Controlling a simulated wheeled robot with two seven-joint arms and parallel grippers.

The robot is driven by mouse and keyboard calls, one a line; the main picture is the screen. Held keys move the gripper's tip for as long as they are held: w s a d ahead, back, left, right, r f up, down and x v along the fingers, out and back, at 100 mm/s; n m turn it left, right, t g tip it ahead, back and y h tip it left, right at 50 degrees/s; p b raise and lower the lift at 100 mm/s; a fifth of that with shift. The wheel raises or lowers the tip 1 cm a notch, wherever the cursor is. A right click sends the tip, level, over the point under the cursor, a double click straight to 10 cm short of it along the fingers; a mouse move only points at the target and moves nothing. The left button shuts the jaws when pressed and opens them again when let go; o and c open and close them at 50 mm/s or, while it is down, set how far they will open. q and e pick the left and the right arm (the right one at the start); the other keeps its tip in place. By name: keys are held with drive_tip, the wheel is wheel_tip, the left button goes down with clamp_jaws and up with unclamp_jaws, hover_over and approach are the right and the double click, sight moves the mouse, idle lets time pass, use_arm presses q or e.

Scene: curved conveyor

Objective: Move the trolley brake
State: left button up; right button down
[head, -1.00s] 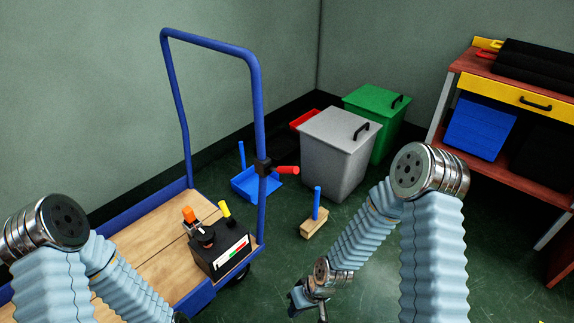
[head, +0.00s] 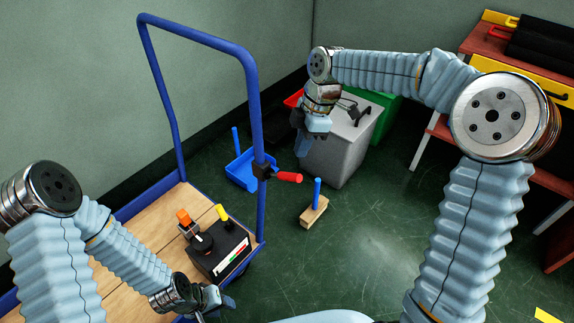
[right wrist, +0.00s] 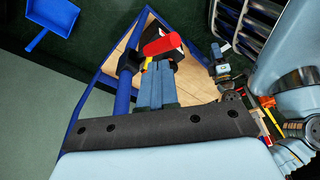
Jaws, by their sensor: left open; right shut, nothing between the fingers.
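The trolley brake is a red lever (head: 288,177) on a black clamp (head: 262,170), fixed to the right post of the blue trolley handle (head: 252,100). It sticks out to the right. My right gripper (head: 302,147) points down above the red lever, its fingers shut and empty. In the right wrist view, the shut blue fingers (right wrist: 160,68) point toward the red lever (right wrist: 163,45), with the black clamp (right wrist: 129,60) to their left. I cannot tell whether they touch it. My left gripper (head: 222,302) is open, low in front of the trolley deck (head: 135,235).
A black control box (head: 220,250) with orange and yellow handles sits on the deck. A blue dustpan (head: 242,170) and a wooden brush (head: 313,212) lie on the floor. Grey (head: 340,150) and green (head: 385,105) bins stand behind. The floor at centre right is clear.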

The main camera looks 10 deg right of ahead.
sight(294, 178)
drive_tip(key=shift+f, duration=0.1)
drive_tip(key=b+x, duration=0.3)
drive_tip(key=x, duration=0.4)
drive_tip(key=shift+s+b, duration=0.1)
drive_tip(key=shift+b, duration=0.25)
drive_tip(key=b+x, duration=0.1)
drive_tip(key=x, duration=0.1)
drive_tip(key=d+b+x, duration=0.1)
drive_tip(key=b+x, duration=0.1)
drive_tip(key=shift+f, duration=0.25)
drive_tip(key=shift+r, duration=0.1)
idle(0.4)
